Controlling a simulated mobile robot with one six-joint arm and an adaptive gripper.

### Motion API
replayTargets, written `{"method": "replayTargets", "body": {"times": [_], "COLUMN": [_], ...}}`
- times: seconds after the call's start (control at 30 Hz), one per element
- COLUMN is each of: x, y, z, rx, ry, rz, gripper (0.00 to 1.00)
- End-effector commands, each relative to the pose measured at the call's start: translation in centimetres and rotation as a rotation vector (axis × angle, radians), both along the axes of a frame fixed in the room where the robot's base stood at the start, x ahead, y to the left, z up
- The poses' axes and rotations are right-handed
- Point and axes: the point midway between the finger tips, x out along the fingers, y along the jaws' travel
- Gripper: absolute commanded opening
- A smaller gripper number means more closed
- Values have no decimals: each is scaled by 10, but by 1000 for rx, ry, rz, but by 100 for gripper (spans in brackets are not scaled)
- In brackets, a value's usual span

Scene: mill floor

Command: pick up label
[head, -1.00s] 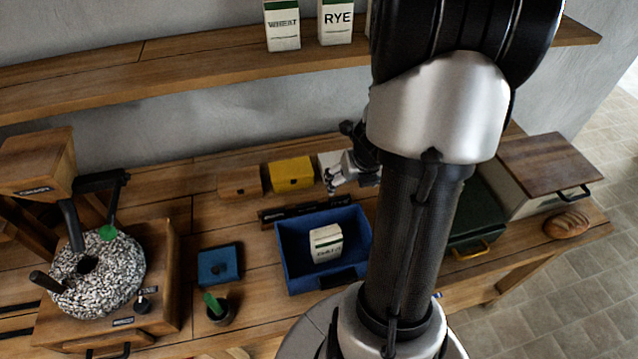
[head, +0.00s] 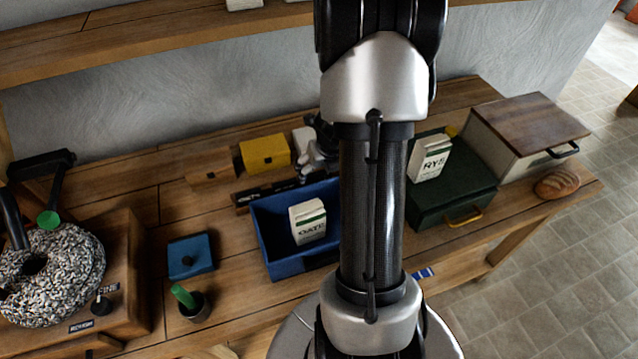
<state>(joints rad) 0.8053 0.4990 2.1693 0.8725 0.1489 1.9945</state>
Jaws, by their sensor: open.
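A small blue-and-white piece (head: 424,273) lies near the front edge of the bench, just right of my forearm; it may be the label, but it is too small to read. My gripper (head: 312,157) is at the back of the bench, next to a small white box (head: 302,136), behind the blue bin and far from the blue-and-white piece. The gripper is open, partly hidden by my arm, and I see nothing held in it. I cannot tell whether it touches the white box.
A blue bin (head: 272,265) holds a white bag (head: 308,221). A RYE bag (head: 431,157) stands on a green box (head: 452,196). A yellow box (head: 264,153), a blue lidded block (head: 190,255), a mill (head: 50,275), a bread box (head: 530,124) and a loaf (head: 556,183) stand around.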

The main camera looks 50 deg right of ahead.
Motion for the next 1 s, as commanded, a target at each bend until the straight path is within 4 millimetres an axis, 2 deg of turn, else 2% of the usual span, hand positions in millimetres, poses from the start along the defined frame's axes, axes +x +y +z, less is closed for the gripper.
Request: {"method": "replayTargets", "body": {"times": [0.03,0.1,0.37,1.0], "x": [3,6,8,7], "y": [-1,-3,-4,-4], "z": [-14,-21,-21,-22], "rx": [1,0,0,0], "ry": [1,1,0,0], "rz": [1,0,0,0], "gripper": [82,82,82,40]}}
